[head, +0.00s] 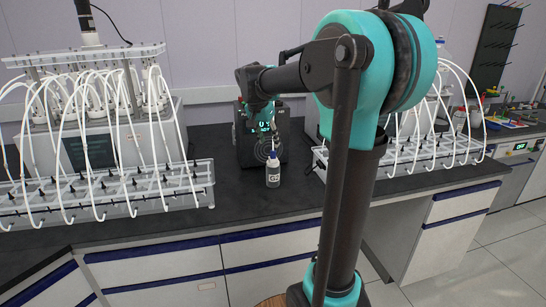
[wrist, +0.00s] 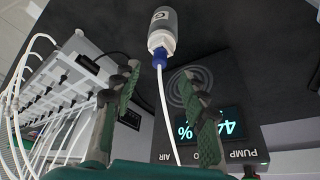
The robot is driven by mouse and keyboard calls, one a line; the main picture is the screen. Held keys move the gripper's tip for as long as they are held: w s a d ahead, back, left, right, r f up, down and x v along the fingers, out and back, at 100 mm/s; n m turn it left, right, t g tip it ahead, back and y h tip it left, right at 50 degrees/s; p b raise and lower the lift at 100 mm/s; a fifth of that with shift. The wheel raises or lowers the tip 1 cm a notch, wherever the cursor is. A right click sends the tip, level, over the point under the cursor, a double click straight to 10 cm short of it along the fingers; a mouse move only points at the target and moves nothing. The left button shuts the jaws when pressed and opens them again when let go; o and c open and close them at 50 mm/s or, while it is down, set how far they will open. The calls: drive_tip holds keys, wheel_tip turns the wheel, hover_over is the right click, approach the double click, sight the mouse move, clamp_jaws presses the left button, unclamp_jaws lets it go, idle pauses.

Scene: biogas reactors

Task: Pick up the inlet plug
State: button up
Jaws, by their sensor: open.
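A small bottle marked G2 (head: 273,176) stands on the dark bench, in front of the air pump. A blue plug (head: 272,154) sits at its top, with a thin white tube; I take this for the inlet plug. In the wrist view the bottle (wrist: 163,25) is beyond my fingertips, and the blue plug (wrist: 159,57) shows close to the gap between them. My gripper (wrist: 160,74) is open, with green-and-dark fingers on either side of the white tube (wrist: 166,105). Contact with the plug cannot be told. In the head view my gripper is small and unclear before the pump.
The black air pump (head: 248,150) with a lit display stands just behind the bottle. Clear racks with many white tubes stand left (head: 105,195) and right (head: 405,170). The bench front (head: 240,213) around the bottle is clear.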

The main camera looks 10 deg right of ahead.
sight(272, 151)
drive_tip(key=shift+x, duration=3.35)
drive_tip(key=shift+w, duration=0.1)
drive_tip(key=shift+c, duration=0.3)
drive_tip(key=shift+r, duration=0.1)
clamp_jaws()
